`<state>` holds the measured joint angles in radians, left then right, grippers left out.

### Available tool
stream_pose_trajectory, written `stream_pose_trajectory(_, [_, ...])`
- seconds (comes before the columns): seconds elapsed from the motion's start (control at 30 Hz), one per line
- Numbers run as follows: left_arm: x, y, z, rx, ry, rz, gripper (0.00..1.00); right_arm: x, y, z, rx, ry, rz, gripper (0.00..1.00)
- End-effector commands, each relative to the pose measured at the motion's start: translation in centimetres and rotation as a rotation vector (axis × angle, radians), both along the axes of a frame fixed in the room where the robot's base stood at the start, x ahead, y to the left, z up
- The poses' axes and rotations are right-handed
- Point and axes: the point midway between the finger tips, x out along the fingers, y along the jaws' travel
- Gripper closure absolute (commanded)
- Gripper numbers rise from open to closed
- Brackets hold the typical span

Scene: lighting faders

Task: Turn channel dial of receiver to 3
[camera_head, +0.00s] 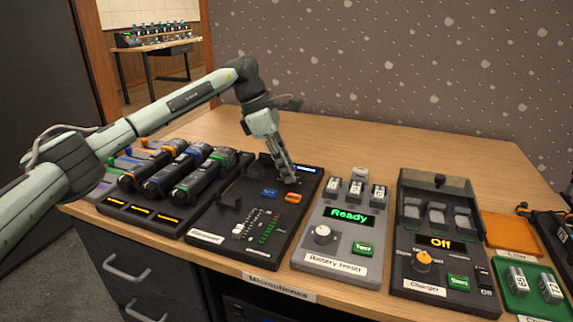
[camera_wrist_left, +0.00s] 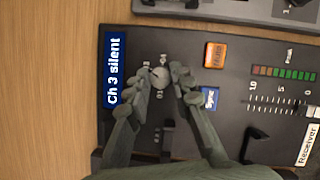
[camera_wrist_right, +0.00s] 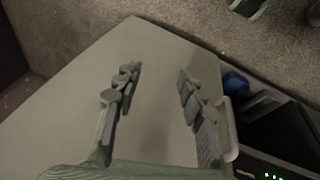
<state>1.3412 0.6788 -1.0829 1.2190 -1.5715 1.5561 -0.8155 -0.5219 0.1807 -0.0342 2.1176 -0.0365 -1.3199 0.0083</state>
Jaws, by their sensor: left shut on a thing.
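The receiver (camera_head: 228,190) is a dark panel on the table, left of the battery tester. Its blue display (camera_wrist_left: 115,70) reads "Ch 3 silent" in the left wrist view. The small round grey channel dial (camera_wrist_left: 159,77) sits beside the display, with a pointer mark and small numbers around it. My left gripper (camera_head: 292,182) reaches down to the receiver's far end, its fingers shut on the dial from both sides. The fingers hide the dial in the head view. My right gripper (camera_wrist_right: 157,85) is open and empty, away from the receiver.
The receiver also carries an orange Mute button (camera_wrist_left: 215,55), a blue button (camera_wrist_left: 210,98) and a fader (camera_wrist_left: 308,111). The table behind is clear.

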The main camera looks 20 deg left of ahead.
Motion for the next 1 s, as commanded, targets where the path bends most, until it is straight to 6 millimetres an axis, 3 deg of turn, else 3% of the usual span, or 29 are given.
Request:
stream_pose_trajectory(0.57, [0.02,0.11,-0.03,0.003,0.001,-0.034,1.0,0.05,0.01,-0.43,0.002,0.0,0.001,0.6])
stream_pose_trajectory(0.6, [0.02,0.11,-0.03,0.003,0.0,-0.033,0.75,0.05,0.01,-0.43,0.002,0.0,0.001,0.6])
stream_pose_trajectory(0.73, [0.03,0.09,-0.02,0.002,0.0,-0.033,0.59,0.04,0.01,-0.43,0.003,0.001,0.001,0.6])
stream_pose_trajectory(1.0, [0.03,0.05,-0.01,0.001,-0.001,-0.033,0.57,0.05,0.07,-0.44,0.004,0.002,0.001,0.6])
